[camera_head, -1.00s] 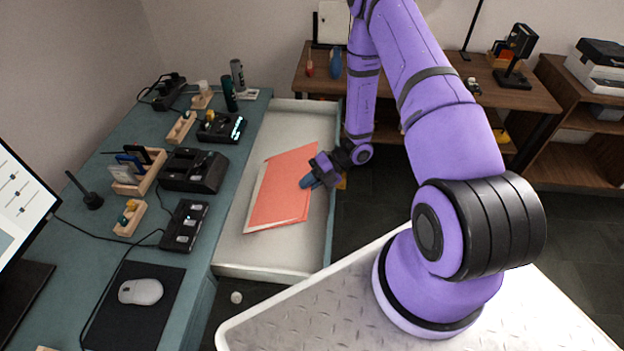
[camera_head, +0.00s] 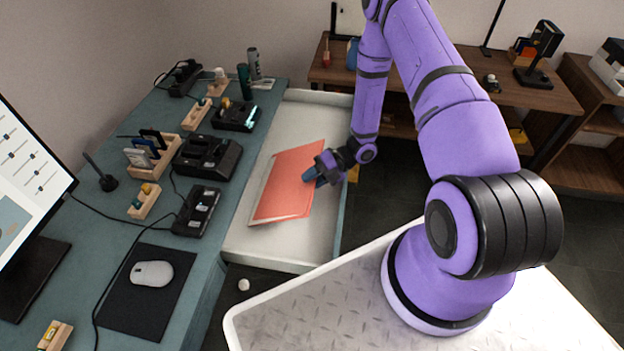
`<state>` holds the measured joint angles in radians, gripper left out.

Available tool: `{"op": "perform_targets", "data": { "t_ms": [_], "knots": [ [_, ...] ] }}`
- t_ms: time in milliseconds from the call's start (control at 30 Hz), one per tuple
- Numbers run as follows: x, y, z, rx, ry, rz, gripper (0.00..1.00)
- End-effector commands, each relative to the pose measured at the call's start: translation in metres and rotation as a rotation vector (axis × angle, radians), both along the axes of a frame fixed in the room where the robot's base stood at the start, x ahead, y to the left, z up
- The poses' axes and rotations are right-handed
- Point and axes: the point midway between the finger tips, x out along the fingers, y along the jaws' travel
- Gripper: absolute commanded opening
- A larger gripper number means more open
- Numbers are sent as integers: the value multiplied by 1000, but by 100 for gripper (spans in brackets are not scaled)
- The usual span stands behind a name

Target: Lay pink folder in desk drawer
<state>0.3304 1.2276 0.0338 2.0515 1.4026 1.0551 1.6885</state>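The pink folder (camera_head: 285,184) is over the open white desk drawer (camera_head: 268,240), within its outline and slightly tilted in the picture. My gripper (camera_head: 312,177) is at the folder's right edge, with its blue fingertips closed on that edge. I cannot tell whether the folder's underside touches the drawer floor. The drawer is pulled out from the right side of the teal desk (camera_head: 222,215).
The desk holds a monitor (camera_head: 25,190), a mouse (camera_head: 151,273) on a black mat, black charging docks (camera_head: 206,158) and wooden holders. A wooden bench (camera_head: 440,85) stands behind my arm.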

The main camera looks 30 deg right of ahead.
Motion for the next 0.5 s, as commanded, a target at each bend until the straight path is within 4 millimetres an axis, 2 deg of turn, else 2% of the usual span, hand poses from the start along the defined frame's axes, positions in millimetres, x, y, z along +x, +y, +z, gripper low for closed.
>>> {"op": "perform_targets", "data": {
  "t_ms": [333, 500],
  "knots": [
    [0, -2, 1, 0, 0, -1, 36],
    [-1, -18, 9, -2, -1, -3, 36]
  ]
}}
